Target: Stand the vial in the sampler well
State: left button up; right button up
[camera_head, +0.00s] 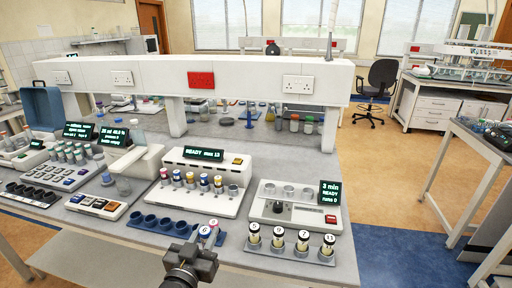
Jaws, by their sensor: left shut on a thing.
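My left gripper (207,241) is at the bottom middle, over the bench's front edge. It is shut on a small vial (205,231) with a white, numbered top; my fingers hide much of it, and its exact tilt is hard to tell. Behind it stands a white instrument (205,167) with a "READY runs 13" screen. Several vials with coloured caps stand in its row, and a grey well (233,191) at the row's right end looks empty. I cannot tell for certain which instrument is the sampler. My right gripper is not in view.
A blue rack (166,224) with empty holes lies left of my gripper. A white shelf (225,82) spans the bench behind.

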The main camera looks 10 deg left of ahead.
pick_arm(q)
jog(key=a+r+n+g+y+p, duration=0.1)
jog(key=a+y, duration=0.4)
jog(key=a, duration=1.1)
jog(key=n+p, duration=0.1)
jog(key=n, duration=0.1)
jog(key=shift+a+r+n, duration=0.15)
jog(key=shift+a+n, duration=0.05)
jog(key=shift+n, duration=0.1)
jog(key=shift+w, duration=0.15)
